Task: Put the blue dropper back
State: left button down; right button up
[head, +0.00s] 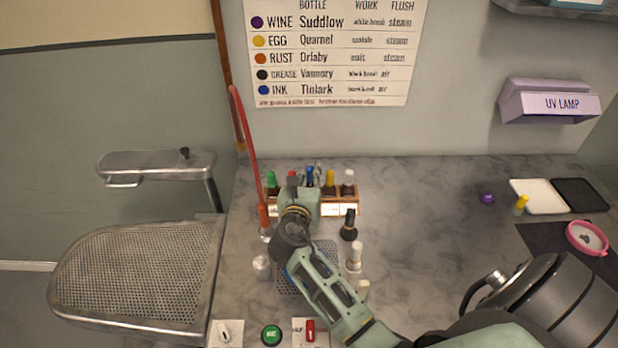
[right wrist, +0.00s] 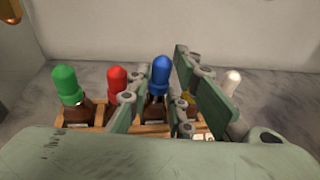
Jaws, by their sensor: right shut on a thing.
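The blue dropper (head: 310,175) has a rounded blue rubber top and is at the wooden bottle rack (head: 346,209) on the counter. In the right wrist view its blue top (right wrist: 160,76) stands upright over a brown bottle (right wrist: 154,108) in the rack. My right gripper (head: 311,186) is shut on the blue dropper, with a finger on either side of it. The fingers and palm hide the dropper's lower part, so I cannot tell how deep it sits in the bottle. My left gripper is not in view.
Green (right wrist: 65,80), red (right wrist: 117,78) and white-topped (right wrist: 232,82) droppers stand close by in the rack, with a yellow one (head: 330,178). A black-topped bottle (head: 349,226) and a white-handled item (head: 355,256) stand in front. The counter right of the rack is mostly clear.

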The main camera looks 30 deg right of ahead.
jog(key=shift+f, duration=0.25)
jog(key=shift+f, duration=0.35)
dwell(0.3)
jog(key=o, duration=0.8)
jog(key=shift+o, duration=0.2)
jog(key=shift+r, duration=0.1)
notch_tip(320, 180, up, 7)
jog(key=p, duration=0.8)
jog(key=shift+r, duration=0.2)
dwell(0.4)
dwell(0.4)
